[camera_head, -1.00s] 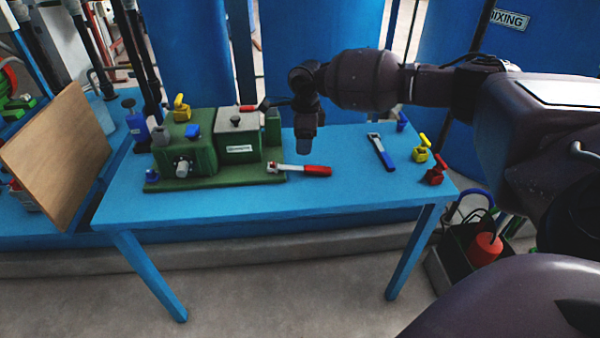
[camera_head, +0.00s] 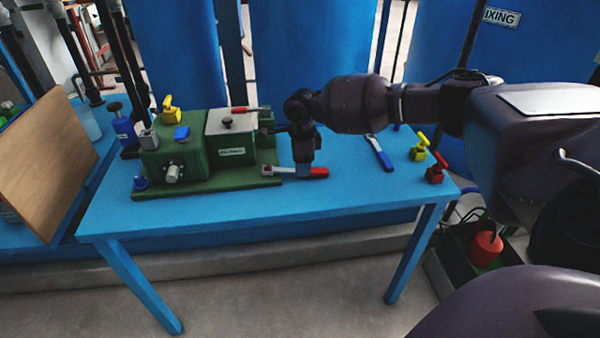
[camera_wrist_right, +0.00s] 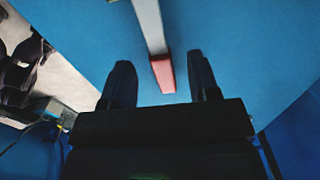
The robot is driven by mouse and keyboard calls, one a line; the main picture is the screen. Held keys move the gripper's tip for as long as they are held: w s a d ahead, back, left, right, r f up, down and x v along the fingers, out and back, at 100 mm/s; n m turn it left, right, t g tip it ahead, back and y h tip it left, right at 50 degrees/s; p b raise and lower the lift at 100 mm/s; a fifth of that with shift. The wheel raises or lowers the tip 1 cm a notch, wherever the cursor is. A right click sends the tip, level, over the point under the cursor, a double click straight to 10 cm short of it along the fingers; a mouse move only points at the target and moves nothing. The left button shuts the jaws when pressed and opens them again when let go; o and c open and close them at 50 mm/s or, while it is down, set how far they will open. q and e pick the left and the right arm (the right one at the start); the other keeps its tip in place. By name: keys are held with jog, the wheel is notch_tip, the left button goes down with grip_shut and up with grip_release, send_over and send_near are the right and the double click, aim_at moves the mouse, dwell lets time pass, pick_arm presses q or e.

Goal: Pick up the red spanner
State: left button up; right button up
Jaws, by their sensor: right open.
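The red spanner (camera_head: 318,172) has a grey shaft and a red handle. It lies on the blue table beside the front right of the green autoclave unit (camera_head: 208,150). My right gripper (camera_head: 304,170) points down over the spanner and hides part of its middle. In the right wrist view, the spanner's red end (camera_wrist_right: 163,75) shows between the two dark fingers of my right gripper (camera_wrist_right: 162,85), which are open. There is a gap on each side, and I cannot tell how high the fingers are. My left gripper is not in view.
A blue-handled spanner (camera_head: 380,153) lies to the right on the table (camera_head: 250,212). A yellow valve (camera_head: 418,150) and a red valve (camera_head: 436,174) stand near its right end. A wooden board (camera_head: 45,165) leans at left. The table's front strip is clear.

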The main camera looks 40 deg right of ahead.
notch_tip(320, 180, down, 2)
jog(key=shift+f, duration=0.2)
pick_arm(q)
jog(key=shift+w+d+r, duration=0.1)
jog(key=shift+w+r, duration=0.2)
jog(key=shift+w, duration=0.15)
pick_arm(e)
jog(key=shift+r, duration=0.15)
jog(key=shift+c, duration=0.4)
grip_shut()
pick_arm(q)
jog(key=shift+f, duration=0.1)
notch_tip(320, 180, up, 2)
jog(key=p, duration=0.3)
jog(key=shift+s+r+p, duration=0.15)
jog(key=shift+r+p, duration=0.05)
jog(key=shift+p, duration=0.1)
pick_arm(e)
notch_tip(320, 180, up, 20)
